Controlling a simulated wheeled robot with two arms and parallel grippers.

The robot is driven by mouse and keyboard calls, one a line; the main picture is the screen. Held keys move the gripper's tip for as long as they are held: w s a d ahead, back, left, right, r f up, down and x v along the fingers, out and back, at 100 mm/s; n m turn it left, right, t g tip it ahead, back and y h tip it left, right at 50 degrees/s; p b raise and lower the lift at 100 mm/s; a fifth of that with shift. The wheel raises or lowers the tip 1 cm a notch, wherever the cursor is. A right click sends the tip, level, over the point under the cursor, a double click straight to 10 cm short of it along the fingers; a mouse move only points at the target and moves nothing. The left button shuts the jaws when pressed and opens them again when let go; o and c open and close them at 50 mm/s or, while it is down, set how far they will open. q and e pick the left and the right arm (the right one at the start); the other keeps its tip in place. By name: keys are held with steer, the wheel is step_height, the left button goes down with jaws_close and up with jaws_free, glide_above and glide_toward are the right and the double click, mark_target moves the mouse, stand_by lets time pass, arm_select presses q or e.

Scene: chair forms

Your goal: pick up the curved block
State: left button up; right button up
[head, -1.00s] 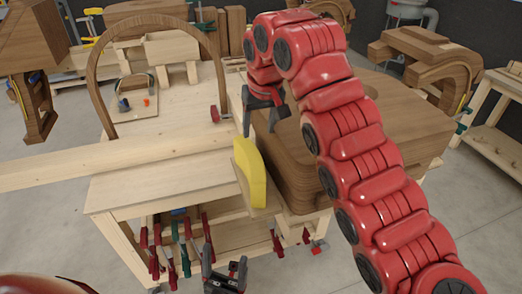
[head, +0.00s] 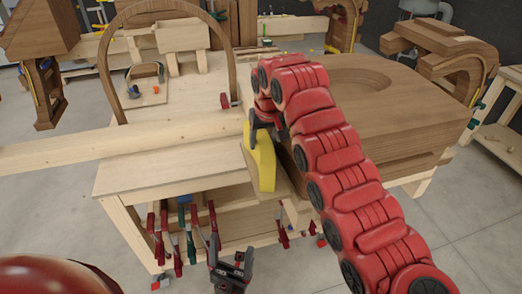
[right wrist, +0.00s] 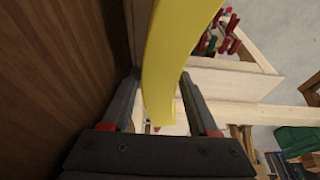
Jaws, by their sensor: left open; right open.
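The curved block is yellow (head: 262,165) and stands on edge at the near right side of the light wooden workbench, beside a thick brown wooden form. My right gripper (head: 259,130) is at its upper end in the head view, with one dark finger showing in front of the yellow face. In the right wrist view the yellow block (right wrist: 168,55) passes between the two open fingers of my right gripper (right wrist: 158,78). Gaps show on both sides near the fingers. My left gripper (head: 231,268) is low in front of the bench, open and empty.
The brown form (head: 390,125) is close to the right of the block. A long pale board (head: 120,145) lies across the bench on the left. Clamps with red handles (head: 170,235) hang below the bench front. A tall wooden arch (head: 103,75) stands behind.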

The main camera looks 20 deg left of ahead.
steer(key=p+x, duration=0.1)
steer(key=x, duration=0.2)
steer(key=shift+w+f+p, duration=0.15)
steer(key=shift+f+p, duration=0.15)
steer(key=shift+f, duration=0.2)
jaws_close()
